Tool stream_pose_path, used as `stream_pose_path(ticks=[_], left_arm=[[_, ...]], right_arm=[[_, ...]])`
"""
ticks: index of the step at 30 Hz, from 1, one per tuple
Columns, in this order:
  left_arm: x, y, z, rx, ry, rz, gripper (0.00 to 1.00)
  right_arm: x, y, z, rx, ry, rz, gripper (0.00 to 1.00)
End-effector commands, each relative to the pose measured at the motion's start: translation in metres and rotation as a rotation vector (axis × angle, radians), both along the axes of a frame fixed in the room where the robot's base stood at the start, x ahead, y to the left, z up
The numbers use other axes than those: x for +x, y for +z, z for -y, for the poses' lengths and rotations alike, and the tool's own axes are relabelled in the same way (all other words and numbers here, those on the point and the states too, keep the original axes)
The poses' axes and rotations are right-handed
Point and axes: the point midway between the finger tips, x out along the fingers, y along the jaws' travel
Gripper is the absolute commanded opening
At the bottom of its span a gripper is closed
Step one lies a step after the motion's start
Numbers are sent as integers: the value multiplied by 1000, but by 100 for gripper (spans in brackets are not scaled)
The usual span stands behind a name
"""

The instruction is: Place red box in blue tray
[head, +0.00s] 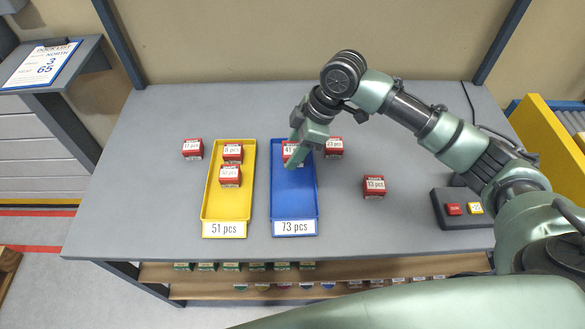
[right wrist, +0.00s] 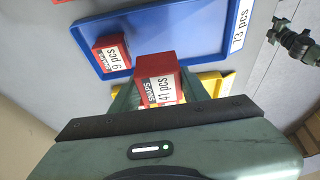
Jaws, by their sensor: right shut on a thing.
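My right gripper (head: 291,161) is shut on a red box labelled 41 pcs (head: 288,150), at the far end of the blue tray (head: 294,207). The right wrist view shows this box (right wrist: 156,75) between the fingers, beside or over the tray's edge; I cannot tell its height. The blue tray (right wrist: 178,38) there holds another red box (right wrist: 110,52), mostly hidden by the gripper in the head view. The tray's front label reads 73 pcs. My left gripper does not show in the head view.
A yellow tray (head: 227,206) labelled 51 pcs, left of the blue tray, holds two red boxes (head: 230,176). Loose red boxes stand at the left (head: 193,149), right of the gripper (head: 334,148) and farther right (head: 374,187). The table's front left is clear.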

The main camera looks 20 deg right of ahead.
Motion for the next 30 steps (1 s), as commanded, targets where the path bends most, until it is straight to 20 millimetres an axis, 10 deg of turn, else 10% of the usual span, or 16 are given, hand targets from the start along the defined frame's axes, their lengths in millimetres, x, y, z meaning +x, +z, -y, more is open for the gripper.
stream_pose_path(ticks=[18,30], left_arm=[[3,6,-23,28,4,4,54],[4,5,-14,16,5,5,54]], right_arm=[[0,-78,-1,1,0,-2,1],[0,-84,0,1,-1,1,1]])
